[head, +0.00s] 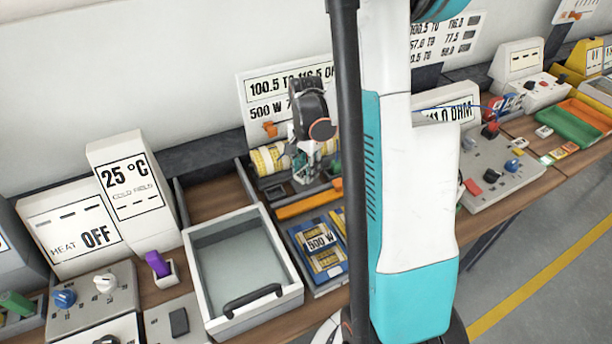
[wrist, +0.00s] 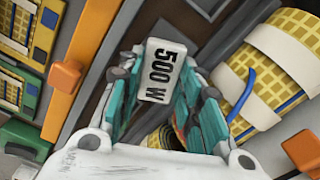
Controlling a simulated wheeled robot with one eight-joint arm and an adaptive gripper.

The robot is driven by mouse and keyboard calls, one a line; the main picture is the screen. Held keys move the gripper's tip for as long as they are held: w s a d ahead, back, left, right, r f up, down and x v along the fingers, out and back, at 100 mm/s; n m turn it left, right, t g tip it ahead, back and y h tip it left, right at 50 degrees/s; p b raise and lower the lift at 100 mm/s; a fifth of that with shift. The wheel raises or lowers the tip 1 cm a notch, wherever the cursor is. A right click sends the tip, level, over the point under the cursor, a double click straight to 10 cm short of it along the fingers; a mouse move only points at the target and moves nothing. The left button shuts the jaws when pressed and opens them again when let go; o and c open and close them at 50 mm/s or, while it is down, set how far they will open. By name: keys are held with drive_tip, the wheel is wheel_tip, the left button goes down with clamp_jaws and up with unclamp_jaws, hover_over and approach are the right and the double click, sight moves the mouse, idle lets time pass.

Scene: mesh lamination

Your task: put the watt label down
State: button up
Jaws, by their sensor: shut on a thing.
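The watt label (wrist: 160,70) is a small white plate reading "500 W". In the wrist view it sits between the teal fingers of my gripper (wrist: 162,90), which is shut on it. In the head view my gripper (head: 303,172) is over the bench, beside the yellow mesh rolls (head: 268,158); the label is too small to make out there. Another "500 W" plate (head: 320,238) lies on a blue and yellow mesh panel in a tray.
An orange bar (head: 308,199) lies between the rolls and the panel tray. A grey open drawer (head: 235,255) with a black handle stands to the left. A sign (head: 268,108) reading "500 W" stands behind my gripper. My arm hides part of the bench.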

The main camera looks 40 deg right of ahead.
drive_tip(key=shift+f, duration=1.25)
drive_tip(key=shift+f+b, duration=0.15)
drive_tip(key=shift+b, duration=0.25)
drive_tip(key=o, duration=0.7)
wheel_tip(320, 180, up, 12)
drive_tip(key=p, duration=0.4)
